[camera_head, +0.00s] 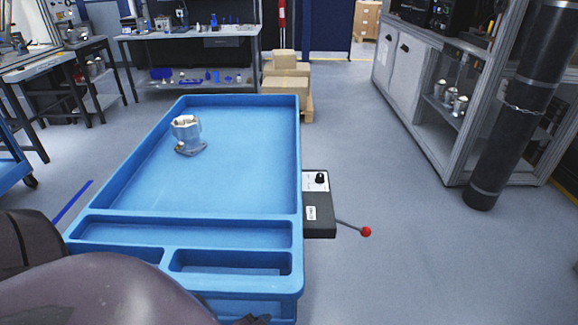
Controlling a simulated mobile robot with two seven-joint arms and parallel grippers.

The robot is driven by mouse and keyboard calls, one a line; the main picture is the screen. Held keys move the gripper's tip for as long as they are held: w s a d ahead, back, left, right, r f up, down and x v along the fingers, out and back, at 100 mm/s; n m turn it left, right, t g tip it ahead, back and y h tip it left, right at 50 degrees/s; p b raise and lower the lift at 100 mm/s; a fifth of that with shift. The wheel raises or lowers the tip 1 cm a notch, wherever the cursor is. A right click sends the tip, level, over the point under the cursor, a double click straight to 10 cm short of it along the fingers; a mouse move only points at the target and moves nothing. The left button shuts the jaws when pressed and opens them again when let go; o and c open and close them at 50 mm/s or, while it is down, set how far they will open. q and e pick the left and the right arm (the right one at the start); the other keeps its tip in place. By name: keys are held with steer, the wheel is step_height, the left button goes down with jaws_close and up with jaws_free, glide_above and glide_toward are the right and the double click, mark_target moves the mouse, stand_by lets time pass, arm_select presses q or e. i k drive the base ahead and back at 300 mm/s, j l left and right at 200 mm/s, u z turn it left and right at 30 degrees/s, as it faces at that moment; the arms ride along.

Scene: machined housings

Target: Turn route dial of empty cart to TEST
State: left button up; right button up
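A blue cart (296,160) with a raised rim stands in front of me. One silver machined housing (187,134) stands on its deck, so this cart is not empty. A dark control box (318,220) is fixed to its right side. A black dial (320,178) sits on the box's light panel; its setting is too small to read. A lever with a red ball (366,232) sticks out to the right of the box. My own dark arm link fills the lower left. Neither gripper can be made out in this view.
Part of another blue cart (8,160) shows at the left edge. A workbench (190,34) and stacked cartons (286,75) are behind. A grey cabinet (400,65) and a dark cylinder (515,110) stand at the right. The floor right of the cart is clear.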

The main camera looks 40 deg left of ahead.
mark_target(320, 179)
steer(key=i+l+u, duration=0.15)
steer(key=u, duration=0.2)
steer(key=i+l+u, duration=0.1)
steer(key=u, duration=0.3)
steer(key=i+l+u, duration=0.1)
steer(key=l+u, duration=0.25)
steer(key=i+l+u, duration=0.15)
steer(key=u, duration=0.3)
steer(key=i+l+u, duration=0.1)
steer(key=l+u, duration=0.25)
steer(key=u, duration=0.15)
